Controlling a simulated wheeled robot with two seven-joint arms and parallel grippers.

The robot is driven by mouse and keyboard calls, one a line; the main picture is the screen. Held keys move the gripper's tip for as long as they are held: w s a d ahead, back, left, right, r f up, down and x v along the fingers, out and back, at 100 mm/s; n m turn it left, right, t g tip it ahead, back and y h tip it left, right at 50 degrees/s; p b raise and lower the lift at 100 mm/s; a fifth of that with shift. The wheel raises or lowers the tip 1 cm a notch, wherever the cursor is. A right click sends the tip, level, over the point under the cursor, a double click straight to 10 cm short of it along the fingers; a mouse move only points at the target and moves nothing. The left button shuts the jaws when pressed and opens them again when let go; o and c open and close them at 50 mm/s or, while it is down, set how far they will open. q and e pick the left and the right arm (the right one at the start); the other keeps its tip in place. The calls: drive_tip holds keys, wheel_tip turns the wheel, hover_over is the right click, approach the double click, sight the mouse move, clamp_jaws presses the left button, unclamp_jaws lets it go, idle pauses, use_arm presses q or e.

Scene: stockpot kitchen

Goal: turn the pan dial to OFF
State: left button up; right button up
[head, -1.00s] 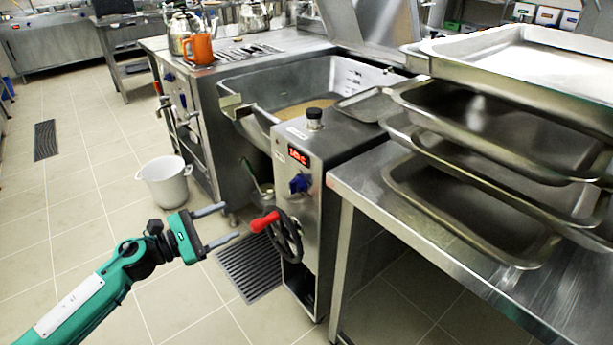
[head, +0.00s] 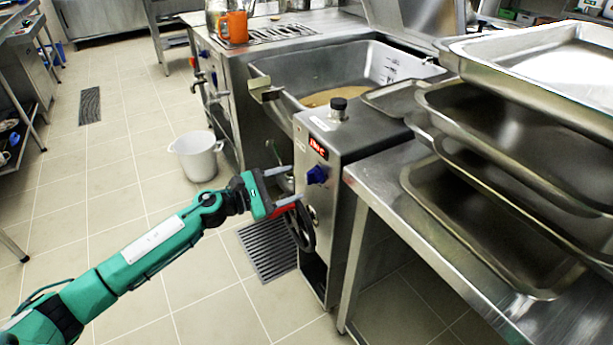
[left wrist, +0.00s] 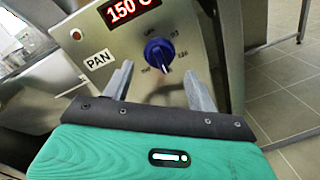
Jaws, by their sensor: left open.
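The pan dial is a blue knob (head: 317,174) on the front panel of the steel tilting pan's control column (head: 343,150), under a red display. In the left wrist view the dial (left wrist: 158,54) sits beside a PAN label (left wrist: 98,60), below a display reading 150 C. Small markings ring the dial, too small to read surely. My left gripper (head: 283,184) is open and empty, just left of the dial and apart from it. In the left wrist view its two fingers (left wrist: 158,85) point toward the panel, with the dial between and beyond them. My right gripper is not in view.
A black handwheel (head: 301,228) with a red handle is close below my left gripper. Steel trays (head: 480,215) are stacked on the table at right. A white bucket (head: 196,158) stands on the floor at left, with open floor around it.

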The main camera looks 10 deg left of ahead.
sight(307, 178)
use_arm(q)
drive_tip(key=shift+x, duration=2.7)
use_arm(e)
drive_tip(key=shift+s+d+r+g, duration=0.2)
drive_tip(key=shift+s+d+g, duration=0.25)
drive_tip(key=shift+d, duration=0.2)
use_arm(q)
drive_tip(key=c, duration=1)
